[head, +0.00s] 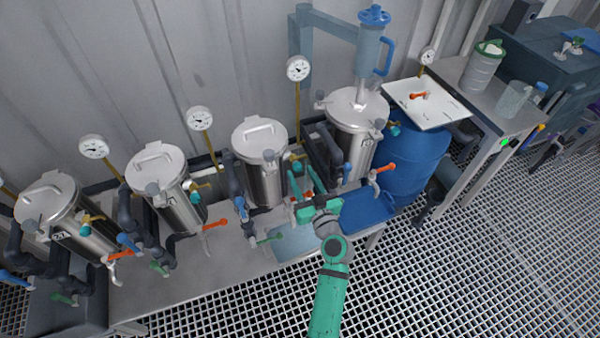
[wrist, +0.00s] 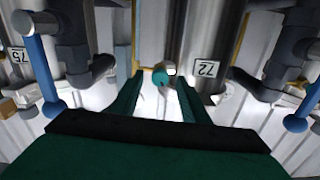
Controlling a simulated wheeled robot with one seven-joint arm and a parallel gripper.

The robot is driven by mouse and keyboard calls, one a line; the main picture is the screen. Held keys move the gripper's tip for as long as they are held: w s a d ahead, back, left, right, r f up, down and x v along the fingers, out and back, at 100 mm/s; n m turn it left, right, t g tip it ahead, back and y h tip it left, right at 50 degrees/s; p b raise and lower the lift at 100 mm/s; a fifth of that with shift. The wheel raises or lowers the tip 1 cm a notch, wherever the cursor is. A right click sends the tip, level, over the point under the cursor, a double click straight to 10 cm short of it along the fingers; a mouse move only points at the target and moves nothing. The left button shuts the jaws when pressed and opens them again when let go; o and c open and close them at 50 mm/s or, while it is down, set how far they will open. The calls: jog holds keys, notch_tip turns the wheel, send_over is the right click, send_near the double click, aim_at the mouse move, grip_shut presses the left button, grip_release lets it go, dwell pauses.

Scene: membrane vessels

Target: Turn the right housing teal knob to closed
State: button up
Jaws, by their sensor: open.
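Several steel housings stand in a row in the head view. The rightmost housing (head: 352,135) has a teal knob (head: 379,124) at its upper right side. The housing to its left (head: 262,180) has another teal knob (head: 297,167) at its right side. My gripper (head: 304,182) is open, in front of the gap between these two housings. In the wrist view, a round teal knob (wrist: 160,77) appears between the two open fingers, beside a label reading 72 (wrist: 206,68). I cannot tell whether the fingers touch it.
Dark pipes with blue handles (wrist: 40,65) flank the fingers in the wrist view. An orange handle (head: 380,168) and a blue tray (head: 368,210) lie to the right of my gripper. A blue barrel (head: 415,165) stands farther right. The grated floor in front is clear.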

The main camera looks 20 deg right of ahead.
jog(key=shift+w, duration=0.9)
grip_shut()
